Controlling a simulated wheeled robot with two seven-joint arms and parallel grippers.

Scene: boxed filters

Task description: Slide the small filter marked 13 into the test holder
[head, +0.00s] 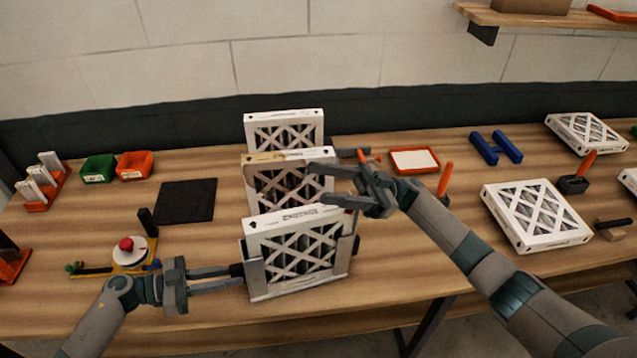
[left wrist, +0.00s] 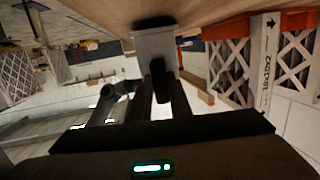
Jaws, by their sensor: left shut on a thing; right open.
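Three white-framed lattice filters stand in a row: a front filter (head: 292,246), a middle filter (head: 268,185) and a back filter (head: 284,130). I cannot read a 13 on any of them. The front filter stands between the grey posts of a holder (head: 256,275), which looks like the test holder. My left gripper (head: 236,277) is shut at the holder's left side on its dark handle; the handle (left wrist: 160,75) and a light grey post show in the left wrist view. My right gripper (head: 322,183) is open, its fingers above the front filter and overlapping the middle one.
A yellow device with a red knob (head: 126,245) and a black mat (head: 186,200) lie left. Green (head: 98,168) and orange (head: 134,165) bins stand behind. A flat filter (head: 536,215), a blue part (head: 496,147) and an orange-rimmed tray (head: 414,160) are right.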

